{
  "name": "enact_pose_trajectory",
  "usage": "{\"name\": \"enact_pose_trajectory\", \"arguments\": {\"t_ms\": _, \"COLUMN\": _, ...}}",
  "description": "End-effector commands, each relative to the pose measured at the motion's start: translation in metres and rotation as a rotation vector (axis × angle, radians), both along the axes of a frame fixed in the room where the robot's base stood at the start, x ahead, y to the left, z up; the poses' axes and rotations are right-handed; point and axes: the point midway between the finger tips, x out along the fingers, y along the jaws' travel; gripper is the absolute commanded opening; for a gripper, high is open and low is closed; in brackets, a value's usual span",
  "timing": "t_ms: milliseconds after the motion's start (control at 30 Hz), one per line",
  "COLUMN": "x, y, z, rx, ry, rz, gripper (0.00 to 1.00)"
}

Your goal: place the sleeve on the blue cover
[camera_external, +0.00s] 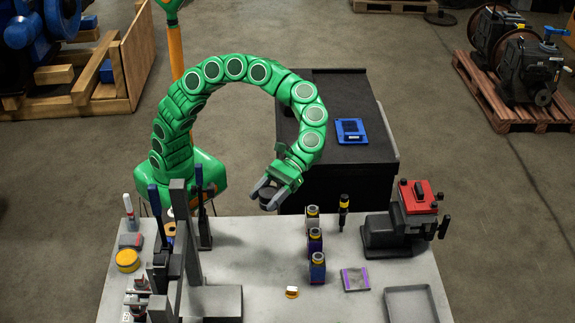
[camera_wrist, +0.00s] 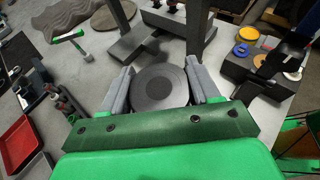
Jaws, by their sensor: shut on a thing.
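My gripper (camera_external: 264,196) hangs above the far edge of the grey bench, left of the row of small bottles. It is shut on a dark round piece, apparently the sleeve (camera_wrist: 160,88), whose flat grey end shows between both fingers in the wrist view. In the external view the piece is small and partly hidden by the fingers. A blue square item with a dark middle (camera_external: 351,131), which may be the blue cover, lies on the black cabinet to the right, apart from my gripper. A small blue disc (camera_wrist: 241,50) shows in the wrist view; I cannot tell which is the cover.
The black cabinet (camera_external: 335,88) stands behind the bench (camera_external: 250,258). Bottles (camera_external: 315,240), a red-topped machine (camera_external: 412,205) and a grey tray (camera_external: 411,304) are on the right. Upright posts (camera_external: 182,240) and a yellow disc (camera_external: 127,260) are on the left.

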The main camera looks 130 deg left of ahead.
Motion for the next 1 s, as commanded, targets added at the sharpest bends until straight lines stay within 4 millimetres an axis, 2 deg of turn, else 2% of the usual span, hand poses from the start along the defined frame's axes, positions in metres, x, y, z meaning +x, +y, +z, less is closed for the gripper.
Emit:
{"name": "enact_pose_trajectory", "arguments": {"t_ms": 33, "x": 0.002, "y": 0.006, "z": 0.006, "rx": 0.000, "ry": -0.004, "rz": 0.012, "gripper": 0.16}}
{"name": "enact_pose_trajectory", "arguments": {"t_ms": 267, "x": 0.013, "y": 0.051, "z": 0.003, "rx": 0.001, "ry": -0.002, "rz": 0.104, "gripper": 0.16}}
{"name": "enact_pose_trajectory", "arguments": {"t_ms": 367, "x": 0.017, "y": 0.078, "z": 0.003, "rx": 0.001, "ry": -0.002, "rz": 0.157, "gripper": 0.16}}
{"name": "enact_pose_trajectory", "arguments": {"t_ms": 700, "x": 0.026, "y": 0.193, "z": 0.003, "rx": 0.006, "ry": -0.004, "rz": 0.386, "gripper": 0.16}}
{"name": "enact_pose_trajectory", "arguments": {"t_ms": 1000, "x": 0.014, "y": 0.300, "z": 0.003, "rx": 0.007, "ry": -0.003, "rz": 0.592, "gripper": 0.16}}
